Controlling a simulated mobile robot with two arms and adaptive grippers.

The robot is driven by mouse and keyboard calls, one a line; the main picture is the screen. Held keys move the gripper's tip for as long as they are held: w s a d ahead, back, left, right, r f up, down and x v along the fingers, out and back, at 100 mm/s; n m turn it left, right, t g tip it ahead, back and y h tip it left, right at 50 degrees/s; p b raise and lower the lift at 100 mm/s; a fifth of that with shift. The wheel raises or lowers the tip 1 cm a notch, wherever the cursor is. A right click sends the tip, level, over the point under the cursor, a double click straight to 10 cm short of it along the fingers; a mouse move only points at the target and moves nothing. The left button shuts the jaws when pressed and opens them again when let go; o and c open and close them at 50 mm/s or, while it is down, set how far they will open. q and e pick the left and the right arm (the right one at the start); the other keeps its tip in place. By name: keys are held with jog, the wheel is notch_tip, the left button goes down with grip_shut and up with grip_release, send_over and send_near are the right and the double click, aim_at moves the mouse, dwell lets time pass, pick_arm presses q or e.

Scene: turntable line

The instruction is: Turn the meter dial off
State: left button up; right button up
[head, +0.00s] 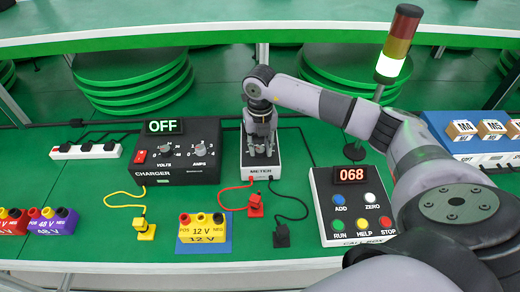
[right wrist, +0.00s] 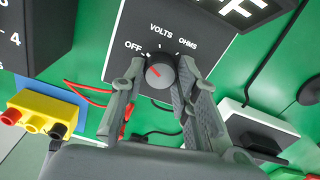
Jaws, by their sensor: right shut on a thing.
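The meter (head: 262,172) is a grey-black box with a white front, standing at the middle of the green bench. Its round grey dial (right wrist: 160,68) shows in the right wrist view, below the printed words OFF, VOLTS and OHMS. A red mark on the dial slants to the upper left, toward the OFF side. My right gripper (head: 261,148) reaches down over the meter, and its fingers (right wrist: 159,78) are shut on the dial from both sides. In the head view the gripper hides the dial. My left gripper is not in view.
The charger (head: 178,165), its display reading OFF, stands left of the meter. The call box (head: 352,205) reading 068 is to its right. A yellow 12 V block (head: 203,228) and red and black plugs with leads lie in front. A signal tower (head: 397,50) stands behind.

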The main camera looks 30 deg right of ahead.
aim_at(260, 149)
jog(key=shift+n+b, duration=0.5)
jog(key=shift+n, duration=0.6)
jog(key=o, duration=1.2)
jog(key=shift+c, duration=0.2)
notch_tip(260, 149, up, 12)
